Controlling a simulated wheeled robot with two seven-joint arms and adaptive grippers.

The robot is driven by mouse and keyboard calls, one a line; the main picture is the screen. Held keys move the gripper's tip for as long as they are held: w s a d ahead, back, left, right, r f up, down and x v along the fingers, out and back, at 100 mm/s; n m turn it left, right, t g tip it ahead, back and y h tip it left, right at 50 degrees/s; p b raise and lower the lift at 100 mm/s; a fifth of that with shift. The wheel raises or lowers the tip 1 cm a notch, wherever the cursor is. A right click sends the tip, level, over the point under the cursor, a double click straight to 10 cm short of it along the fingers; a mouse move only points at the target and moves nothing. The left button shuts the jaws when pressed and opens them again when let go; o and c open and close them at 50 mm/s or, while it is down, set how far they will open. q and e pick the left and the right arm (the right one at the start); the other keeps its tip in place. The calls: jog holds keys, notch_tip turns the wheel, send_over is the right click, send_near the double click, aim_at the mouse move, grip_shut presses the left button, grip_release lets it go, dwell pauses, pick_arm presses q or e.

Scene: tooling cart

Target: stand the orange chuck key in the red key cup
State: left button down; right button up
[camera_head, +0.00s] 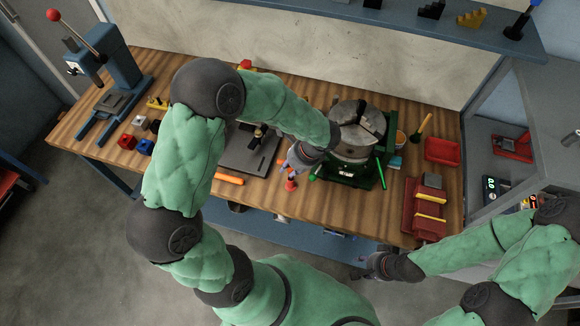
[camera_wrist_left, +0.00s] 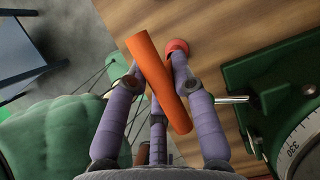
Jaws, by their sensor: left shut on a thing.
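My left gripper (camera_head: 289,167) is low over the front middle of the bench, left of the round chuck. It is shut on the orange chuck key (camera_wrist_left: 158,80), whose thick orange handle lies tilted between the fingers in the left wrist view. The red key cup (camera_head: 290,185) stands just in front of the gripper and shows partly behind a finger in the wrist view (camera_wrist_left: 177,46). My right gripper (camera_head: 372,266) hangs off the bench's front edge; its fingers are too small to judge.
The chuck (camera_head: 352,145) on its green base stands close to the right of my left gripper. An orange handle (camera_head: 229,179) lies left of the cup near the front edge.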

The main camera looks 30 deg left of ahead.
pick_arm(q)
jog(key=shift+f+b, duration=0.7)
jog(key=shift+f, duration=0.15)
dwell(1.2)
jog(key=c, duration=1)
grip_release()
jog(key=shift+o, duration=0.4)
jog(key=o, duration=0.3)
jog(key=shift+o, duration=0.2)
jog(key=shift+r, duration=0.1)
jog(key=shift+r+p, duration=2.4)
jog(key=shift+r, duration=0.55)
